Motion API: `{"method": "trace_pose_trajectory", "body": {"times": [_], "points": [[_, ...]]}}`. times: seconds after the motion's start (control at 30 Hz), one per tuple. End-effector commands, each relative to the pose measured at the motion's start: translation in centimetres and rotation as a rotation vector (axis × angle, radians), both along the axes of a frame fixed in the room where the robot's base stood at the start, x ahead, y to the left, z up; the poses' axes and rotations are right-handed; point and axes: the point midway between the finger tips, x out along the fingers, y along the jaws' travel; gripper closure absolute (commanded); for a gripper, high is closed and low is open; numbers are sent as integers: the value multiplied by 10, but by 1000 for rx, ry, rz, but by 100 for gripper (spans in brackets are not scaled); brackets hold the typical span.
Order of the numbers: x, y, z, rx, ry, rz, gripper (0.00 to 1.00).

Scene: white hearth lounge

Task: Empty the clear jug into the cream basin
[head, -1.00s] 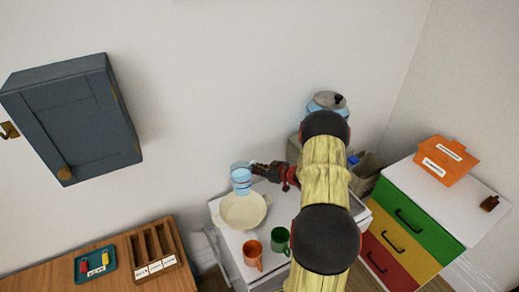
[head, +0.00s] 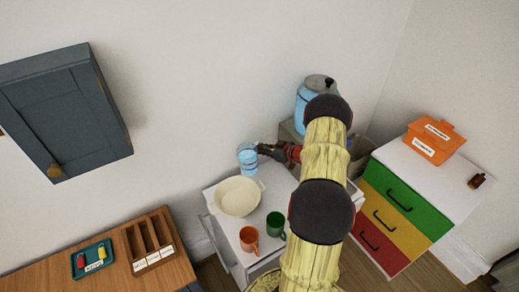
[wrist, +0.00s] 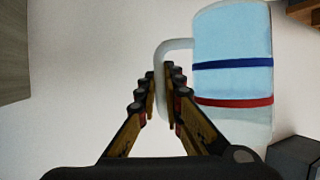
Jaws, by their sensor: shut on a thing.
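The clear jug (head: 248,158) is held by my gripper (head: 262,149) above the far edge of the cream basin (head: 222,207). In the wrist view the jug (wrist: 232,82) holds light blue liquid and has a blue band and a red band. My gripper (wrist: 163,100) is shut on the jug's handle, which passes between the fingers. The jug looks about upright. The basin sits on a white-topped unit, and its visible inside looks cream, with no blue liquid seen in it.
An orange mug (head: 249,238) and a green mug (head: 275,225) stand in front of the basin. A blue lidded dispenser (head: 308,100) stands behind my arm. A coloured drawer unit (head: 405,205) is at right, a wall cabinet (head: 65,110) at left, and a wooden desk (head: 100,280) at lower left.

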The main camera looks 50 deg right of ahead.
Motion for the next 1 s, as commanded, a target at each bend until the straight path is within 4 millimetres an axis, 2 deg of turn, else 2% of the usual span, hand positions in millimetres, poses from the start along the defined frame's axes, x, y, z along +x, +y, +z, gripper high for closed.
{"method": "trace_pose_trajectory", "body": {"times": [1.0], "points": [[1, -5, -14, -109, -12, 0, 100]]}}
